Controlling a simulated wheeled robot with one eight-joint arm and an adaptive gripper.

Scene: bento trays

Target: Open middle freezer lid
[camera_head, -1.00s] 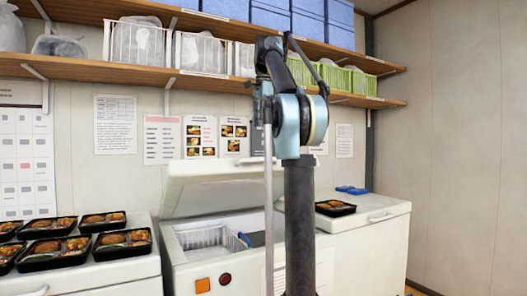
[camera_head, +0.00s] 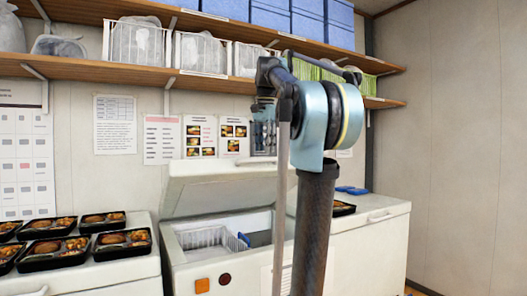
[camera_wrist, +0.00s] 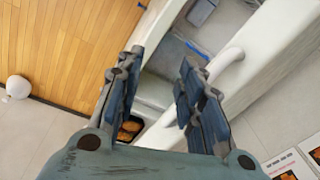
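The middle freezer (camera_head: 185,262) is a white chest in the head view, partly hidden behind my arm. Its thick white lid (camera_head: 225,190) is raised and tilted back towards the wall, and the inside with a wire basket (camera_head: 205,238) shows. My gripper (camera_head: 263,135) is above the lid's right part, partly hidden by my arm. In the wrist view my gripper (camera_wrist: 162,62) has its two fingers spread with nothing between them. A white curved handle (camera_wrist: 228,60) on a white panel is just beyond the right finger; whether they touch I cannot tell.
Several filled bento trays (camera_head: 60,250) sit on the white freezer at left. Another tray (camera_head: 343,209) and a blue item (camera_head: 352,190) lie on the closed right freezer (camera_head: 380,225). Shelves (camera_head: 150,75) with baskets and blue boxes hang above. The right wall side is clear.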

